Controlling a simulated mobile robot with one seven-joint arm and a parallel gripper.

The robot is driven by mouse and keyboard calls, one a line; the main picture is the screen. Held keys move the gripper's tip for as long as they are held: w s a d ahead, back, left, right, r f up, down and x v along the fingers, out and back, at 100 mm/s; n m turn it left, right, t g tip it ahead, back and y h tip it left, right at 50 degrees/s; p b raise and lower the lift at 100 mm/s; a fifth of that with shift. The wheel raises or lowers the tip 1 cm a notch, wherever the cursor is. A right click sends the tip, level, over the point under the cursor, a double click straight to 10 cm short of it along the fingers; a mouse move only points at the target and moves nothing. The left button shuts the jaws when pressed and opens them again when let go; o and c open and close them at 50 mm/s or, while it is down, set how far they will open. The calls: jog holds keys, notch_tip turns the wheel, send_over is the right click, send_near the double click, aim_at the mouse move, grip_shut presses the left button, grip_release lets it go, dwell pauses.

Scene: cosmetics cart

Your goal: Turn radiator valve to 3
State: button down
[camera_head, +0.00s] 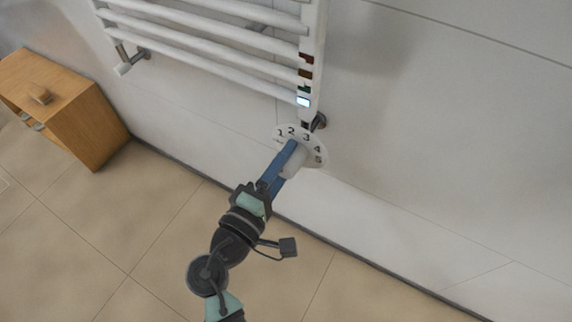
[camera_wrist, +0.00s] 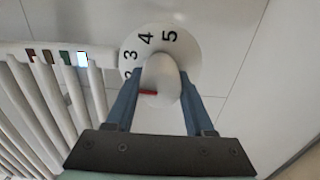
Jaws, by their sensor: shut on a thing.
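The radiator valve has a round white dial plate (camera_head: 317,157) with black numbers 1 to 4 showing in the head view. In the wrist view, 2 to 5 show on the plate (camera_wrist: 192,52), the 2 partly cut off by a finger. A white knob (camera_wrist: 163,78) stands out from its middle. A short red mark on the knob points left, a little below the 2; other numbers there are hidden. My gripper (camera_wrist: 160,92) has its blue fingers on either side of the knob, shut on it. In the head view my gripper (camera_head: 289,160) reaches the knob from the lower left.
A white ladder radiator (camera_head: 200,22) hangs above and left of the valve, with small coloured squares on its post, one lit pale blue. A wooden cabinet (camera_head: 62,105) stands far left. The wall to the right and the tiled floor are clear.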

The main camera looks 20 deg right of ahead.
jog(key=shift+m+b, duration=0.95)
jog(key=shift+m, duration=0.55)
jog(key=shift+c, duration=1.3)
grip_release()
jog(key=shift+s+a, duration=0.1)
jog(key=p+v, duration=0.3)
jog(key=v, duration=0.9)
jog(key=shift+s+a+p, duration=0.3)
